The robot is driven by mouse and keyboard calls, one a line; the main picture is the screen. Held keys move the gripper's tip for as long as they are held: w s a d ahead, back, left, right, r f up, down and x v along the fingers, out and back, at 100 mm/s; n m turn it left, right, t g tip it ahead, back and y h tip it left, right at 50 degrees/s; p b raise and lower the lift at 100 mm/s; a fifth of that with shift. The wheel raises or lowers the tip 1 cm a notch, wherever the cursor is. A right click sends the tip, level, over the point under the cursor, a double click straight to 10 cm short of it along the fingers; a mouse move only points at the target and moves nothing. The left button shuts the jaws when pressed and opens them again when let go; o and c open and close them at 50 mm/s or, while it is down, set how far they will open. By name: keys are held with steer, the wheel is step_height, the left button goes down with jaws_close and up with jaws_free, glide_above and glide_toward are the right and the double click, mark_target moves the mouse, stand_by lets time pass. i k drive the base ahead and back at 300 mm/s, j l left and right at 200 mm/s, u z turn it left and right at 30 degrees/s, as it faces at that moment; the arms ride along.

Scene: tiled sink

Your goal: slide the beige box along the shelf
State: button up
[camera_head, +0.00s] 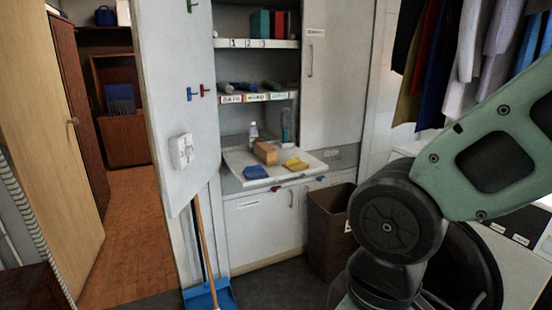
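A tan, beige-orange box (265,152) stands on the white tray-like surface (233,162) of the open cabinet, towards its back. A blue folded cloth or sponge (255,173) lies in front of it to the left. A yellow one (295,164) lies to its right. A small white bottle (253,131) stands behind the box to the left. My green and dark arm fills the right side of the view, well apart from the box. My gripper is out of the picture.
Above are a middle shelf (262,97) with labels and small items, and an upper shelf (258,44). An open door (170,90) stands at the left. A broom with a blue dustpan (209,296) and a brown bin (328,228) stand below. Clothes hang at the right.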

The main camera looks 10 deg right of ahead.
mark_target(269, 159)
steer(key=u, duration=0.5)
steer(key=i+l+u, duration=0.8)
steer(key=i+l, duration=0.25)
steer(key=l, duration=0.15)
steer(key=i+l+u, duration=0.1)
steer(key=i+l, duration=0.35)
steer(key=l, duration=0.3)
steer(key=i+l+u, duration=0.1)
steer(key=i+l, duration=0.15)
steer(key=l, duration=0.15)
steer(key=i+l, duration=0.2)
steer(key=l, duration=0.2)
steer(key=u, duration=0.05)
